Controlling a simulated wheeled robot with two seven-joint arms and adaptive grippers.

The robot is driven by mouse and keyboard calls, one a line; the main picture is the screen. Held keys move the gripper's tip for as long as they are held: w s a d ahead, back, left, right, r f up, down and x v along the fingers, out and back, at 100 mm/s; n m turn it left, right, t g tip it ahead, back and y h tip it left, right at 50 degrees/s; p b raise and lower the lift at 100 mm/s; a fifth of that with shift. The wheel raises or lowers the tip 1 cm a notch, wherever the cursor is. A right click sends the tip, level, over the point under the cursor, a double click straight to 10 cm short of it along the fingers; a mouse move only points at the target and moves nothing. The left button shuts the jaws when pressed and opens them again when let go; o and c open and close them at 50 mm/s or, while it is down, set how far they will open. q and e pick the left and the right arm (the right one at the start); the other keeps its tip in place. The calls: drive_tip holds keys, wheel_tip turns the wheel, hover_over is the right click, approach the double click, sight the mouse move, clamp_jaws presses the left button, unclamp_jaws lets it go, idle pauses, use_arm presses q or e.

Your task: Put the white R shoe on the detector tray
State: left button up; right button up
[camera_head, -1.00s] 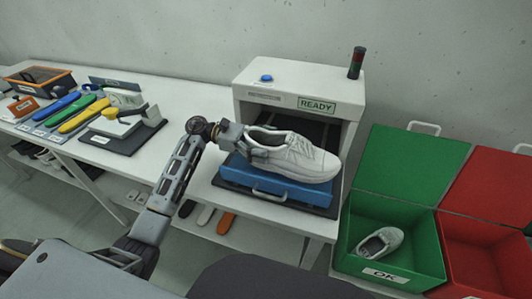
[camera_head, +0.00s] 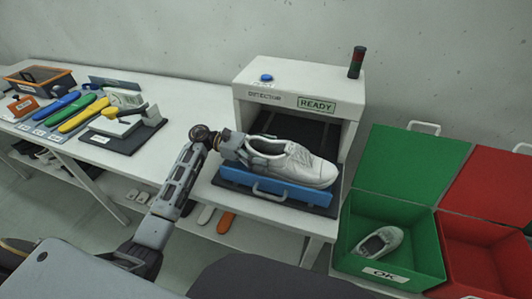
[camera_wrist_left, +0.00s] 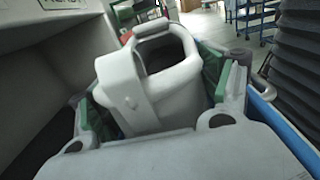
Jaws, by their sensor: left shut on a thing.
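The white shoe (camera_head: 300,163) is on or just above the blue detector tray (camera_head: 275,187), its toe to the right. I cannot tell whether its sole touches the tray. My left gripper (camera_head: 244,148) is shut on the shoe's heel end. In the left wrist view the shoe (camera_wrist_left: 150,85) shows its collar opening between my left gripper's fingers (camera_wrist_left: 160,105). The tray, with a front handle, sits at the mouth of the white detector (camera_head: 290,88), which reads READY. An R mark is not readable. My right gripper is not in view.
A green OK bin (camera_head: 385,263) with a grey-white shoe (camera_head: 379,242) in it stands at right, beside a red bin (camera_head: 475,252). Coloured insoles (camera_head: 78,115) and a dark fixture (camera_head: 122,133) lie on the table at left. The table between fixture and detector is clear.

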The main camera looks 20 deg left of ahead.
sight(248, 149)
use_arm(q)
drive_tip(key=o, duration=1)
drive_tip(key=shift+r, duration=0.1)
drive_tip(key=shift+a, duration=0.8)
drive_tip(key=a+b, duration=0.1)
drive_tip(key=a, duration=0.3)
drive_tip(key=shift+a, duration=0.2)
drive_tip(key=a+b, duration=0.1)
drive_tip(key=a, duration=0.3)
drive_tip(key=shift+a, duration=1)
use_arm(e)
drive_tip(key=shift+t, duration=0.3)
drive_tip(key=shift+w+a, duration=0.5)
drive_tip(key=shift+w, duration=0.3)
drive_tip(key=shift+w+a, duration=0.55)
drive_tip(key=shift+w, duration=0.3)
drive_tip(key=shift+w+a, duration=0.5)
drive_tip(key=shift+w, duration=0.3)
